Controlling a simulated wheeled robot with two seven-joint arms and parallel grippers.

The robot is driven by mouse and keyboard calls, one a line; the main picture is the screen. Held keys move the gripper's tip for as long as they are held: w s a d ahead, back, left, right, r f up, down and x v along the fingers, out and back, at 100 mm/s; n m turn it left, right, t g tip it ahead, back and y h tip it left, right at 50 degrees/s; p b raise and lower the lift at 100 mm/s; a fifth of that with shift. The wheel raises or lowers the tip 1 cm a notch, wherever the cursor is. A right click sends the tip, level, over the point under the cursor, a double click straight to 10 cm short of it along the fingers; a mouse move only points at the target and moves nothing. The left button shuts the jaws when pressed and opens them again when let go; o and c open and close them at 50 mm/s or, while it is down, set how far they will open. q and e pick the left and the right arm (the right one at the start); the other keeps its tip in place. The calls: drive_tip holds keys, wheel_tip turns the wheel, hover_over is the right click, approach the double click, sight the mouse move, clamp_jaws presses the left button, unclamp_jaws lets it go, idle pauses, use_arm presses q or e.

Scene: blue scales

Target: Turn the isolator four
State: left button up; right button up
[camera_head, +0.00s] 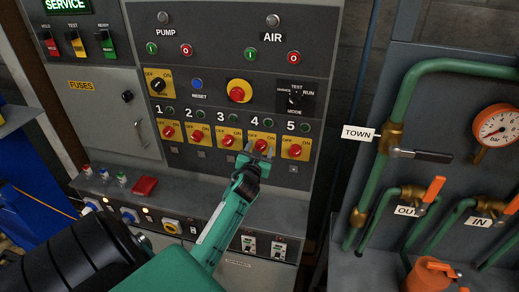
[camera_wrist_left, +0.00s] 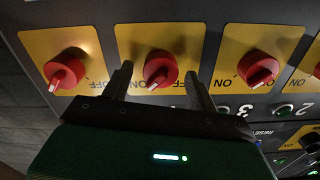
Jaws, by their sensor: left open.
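Isolator four (camera_head: 262,146) is a red rotary knob on a yellow OFF/ON plate, under the number 4 on the grey panel. My left gripper (camera_head: 260,151) is open in front of it. In the left wrist view the picture is upside down, and the isolator four knob (camera_wrist_left: 160,70) shows between the two open fingers (camera_wrist_left: 158,82), one on each side. I cannot tell whether either finger touches it. The knob's pale pointer tilts down and left in that view. My right gripper is not in view.
Similar knobs flank it: isolator three (camera_head: 228,141) to the left and isolator five (camera_head: 295,150) to the right, both close by. Above are a red mushroom button (camera_head: 238,91) and a mode switch (camera_head: 295,98). Green pipes with a gauge (camera_head: 496,126) stand at the right.

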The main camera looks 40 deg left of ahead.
use_arm(q)
drive_tip(key=c, duration=1)
